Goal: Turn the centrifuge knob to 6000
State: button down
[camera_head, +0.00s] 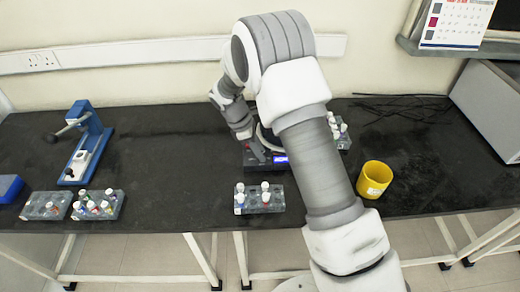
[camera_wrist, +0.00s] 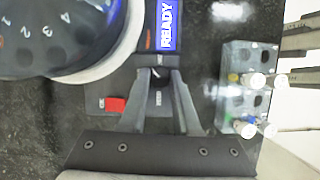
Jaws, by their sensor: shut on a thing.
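The centrifuge (camera_head: 250,162) stands on the dark bench behind my arm, mostly hidden by it. In the wrist view its round bowl (camera_wrist: 62,38) with numbered places is at upper left, and its blue display (camera_wrist: 163,30) reads READY. A red switch (camera_wrist: 115,105) sits left of my fingers. My gripper (camera_wrist: 158,74) points at the front panel below the display. Its fingertips are closed around the small dark knob (camera_wrist: 160,72). The knob's mark and any scale around it are too small or covered to read. In the head view my gripper (camera_head: 262,153) is over the panel.
A tube rack (camera_head: 258,206) stands in front of the centrifuge, also in the wrist view (camera_wrist: 235,95). A yellow cup (camera_head: 374,180) is at right. More racks (camera_head: 98,205) and a blue device (camera_head: 88,145) are at left. Another rack is partly behind my arm.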

jog(key=m+g, duration=0.1)
jog(key=m, duration=0.3)
jog(key=shift+w+m+g+y, duration=0.15)
jog(key=shift+m+g+y, duration=0.15)
jog(key=shift+g, duration=0.1)
jog(key=shift+w+d+m+g+y, duration=0.1)
jog(key=shift+m+g+y, duration=0.35)
jog(key=shift+m, duration=1.35)
jog(key=c, duration=0.6)
grip_release()
jog(key=shift+g, duration=0.25)
jog(key=shift+p+v, duration=0.95)
jog(key=shift+v, duration=7.8)
